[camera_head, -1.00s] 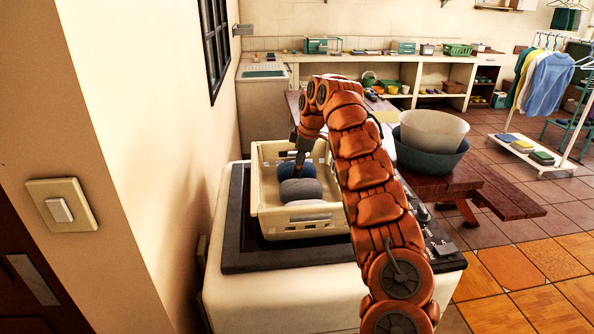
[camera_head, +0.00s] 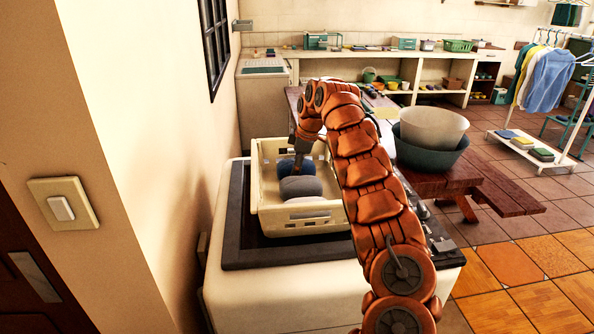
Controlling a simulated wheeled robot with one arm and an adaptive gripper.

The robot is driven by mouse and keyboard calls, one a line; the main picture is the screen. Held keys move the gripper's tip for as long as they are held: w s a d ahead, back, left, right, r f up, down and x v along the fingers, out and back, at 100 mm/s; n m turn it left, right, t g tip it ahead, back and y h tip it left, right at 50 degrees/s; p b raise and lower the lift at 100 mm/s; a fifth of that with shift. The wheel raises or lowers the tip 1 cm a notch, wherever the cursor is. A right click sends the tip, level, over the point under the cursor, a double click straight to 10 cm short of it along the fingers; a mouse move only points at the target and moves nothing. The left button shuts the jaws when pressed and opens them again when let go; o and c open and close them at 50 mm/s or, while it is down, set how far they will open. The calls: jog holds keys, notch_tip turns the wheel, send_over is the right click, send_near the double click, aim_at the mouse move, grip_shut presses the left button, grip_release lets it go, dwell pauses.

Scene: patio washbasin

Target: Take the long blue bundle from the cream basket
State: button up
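The cream basket (camera_head: 268,221) stands on the dark top of a white washing machine. The long blue bundle (camera_head: 287,167) lies in its back part, partly hidden by my gripper. A grey bundle (camera_head: 301,187) lies in front of it, and a paler grey one (camera_head: 305,203) lies nearest the front wall. My gripper (camera_head: 299,171) points down into the basket at the blue bundle. Its fingertips are small and partly hidden, so I cannot tell whether they are open or shut on the bundle.
The cream wall with a light switch (camera_head: 62,208) is close on the left. A clothes rack (camera_head: 550,80) stands farther right. The tiled floor at the lower right is clear.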

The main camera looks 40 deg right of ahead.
jog(key=shift+c, duration=1)
jog(key=shift+r, duration=0.1)
jog(key=shift+w+a+r, duration=0.1)
jog(key=shift+w+r, duration=0.05)
jog(key=shift+r, duration=0.45)
notch_tip(320, 180, up, 4)
jog(key=shift+r, duration=0.2)
jog(key=shift+r+p, duration=0.35)
jog(key=shift+r, duration=1.25)
notch_tip(320, 180, up, 9)
jog(key=p, duration=0.7)
jog(key=shift+p, duration=0.4)
